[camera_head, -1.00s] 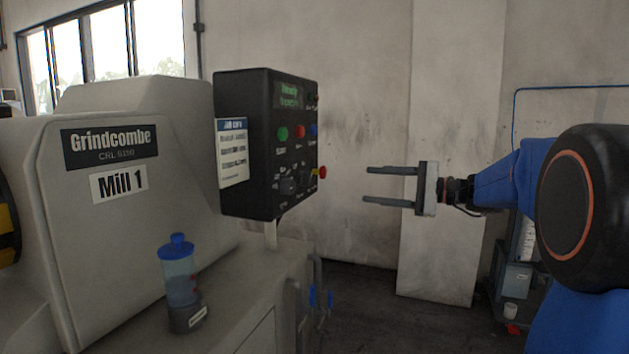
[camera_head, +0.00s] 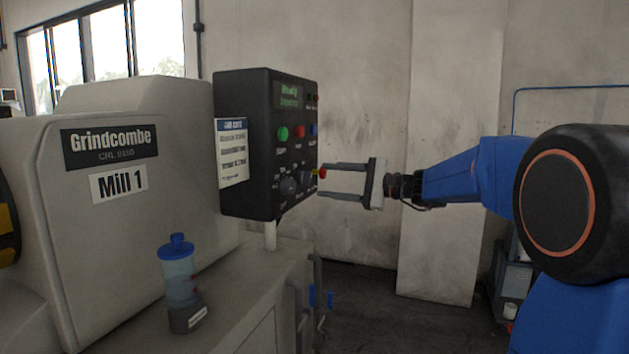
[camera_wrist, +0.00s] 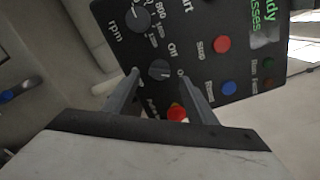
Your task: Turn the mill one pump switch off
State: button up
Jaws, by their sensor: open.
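The black control panel (camera_head: 262,150) of Mill 1 faces right in the head view. In the wrist view a small dark rotary switch (camera_wrist: 160,70) sits by a label reading "Off" and a partly covered second label; it is likely the pump switch. I cannot tell clearly which way its handle points. My gripper (camera_head: 321,180) is open and empty, its fingers pointing at the panel's lower part. In the wrist view my gripper (camera_wrist: 160,74) has its fingertips on either side of the switch, apparently short of it.
A red emergency button (camera_wrist: 177,113) shows between my fingers, below the switch. A larger rpm knob (camera_wrist: 138,18), a red stop button (camera_wrist: 222,44) and a blue reset button (camera_wrist: 228,88) are close by. A blue-capped container (camera_head: 179,275) stands on the mill's ledge.

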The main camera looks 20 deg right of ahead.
aim_at(310, 181)
jog(key=shift+x, duration=2.45)
jog(key=c, duration=1.1)
jog(key=shift+n, duration=0.3)
jog(key=n, duration=0.5)
jog(key=shift+f, duration=0.15)
jog(key=n, duration=0.6)
jog(key=shift+f, duration=0.2)
jog(key=shift+n, duration=0.3)
